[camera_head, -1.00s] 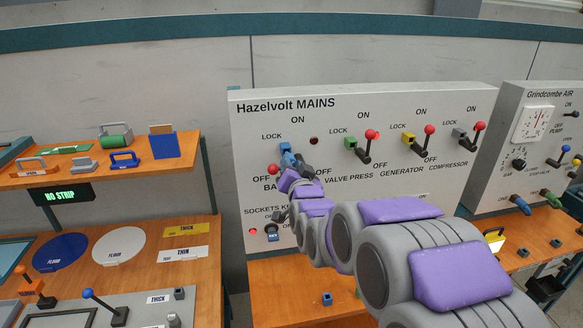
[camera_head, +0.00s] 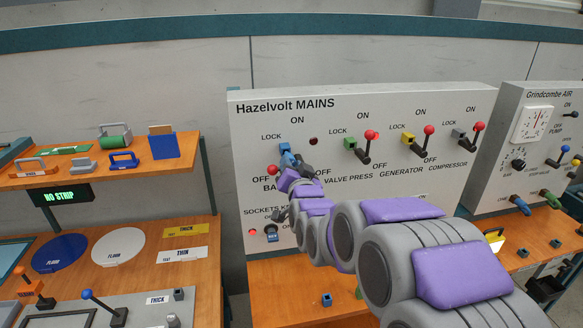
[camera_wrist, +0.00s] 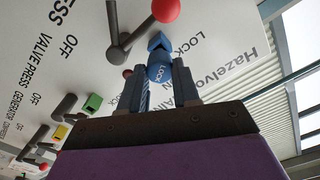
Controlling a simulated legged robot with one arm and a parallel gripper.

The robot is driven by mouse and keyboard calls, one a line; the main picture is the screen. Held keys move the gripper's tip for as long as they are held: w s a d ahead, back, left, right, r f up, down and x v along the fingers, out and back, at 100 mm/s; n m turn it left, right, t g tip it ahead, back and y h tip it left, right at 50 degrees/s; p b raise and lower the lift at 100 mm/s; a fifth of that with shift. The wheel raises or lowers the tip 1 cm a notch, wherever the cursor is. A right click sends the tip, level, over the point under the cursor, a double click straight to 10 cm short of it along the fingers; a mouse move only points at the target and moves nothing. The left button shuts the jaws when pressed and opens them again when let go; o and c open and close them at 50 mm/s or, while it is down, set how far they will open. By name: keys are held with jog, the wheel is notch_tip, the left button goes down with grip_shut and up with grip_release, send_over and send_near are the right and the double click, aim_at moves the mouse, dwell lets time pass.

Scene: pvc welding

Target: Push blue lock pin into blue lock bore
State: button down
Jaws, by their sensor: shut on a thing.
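The blue lock pin (camera_wrist: 160,73), marked LOCK, is between the two fingers of my gripper (camera_wrist: 160,68) in the wrist view. My gripper is shut on it. Just beyond the pin is the blue lock bore block (camera_wrist: 158,42) on the white panel. The pin's front end is hidden at the block, so I cannot tell how deep it sits. In the head view the blue block (camera_head: 285,147) is at the panel's left, below LOCK. My gripper (camera_head: 291,161) reaches it there, partly hidden by my arm.
The Hazelvolt MAINS panel (camera_head: 350,100) also carries green (camera_head: 350,143), yellow (camera_head: 408,138) and grey lock blocks beside red-knobbed levers. A red-knobbed lever (camera_wrist: 122,45) stands close to my fingers. A small blue block (camera_head: 327,299) lies on the wooden shelf below.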

jog(key=shift+x, duration=1.5)
jog(key=c, duration=0.7)
grip_release()
jog(key=shift+c, duration=0.2)
jog(key=b+v, duration=0.4)
jog(key=v, duration=1.3)
jog(key=shift+s, duration=0.1)
jog(key=shift+f, duration=0.15)
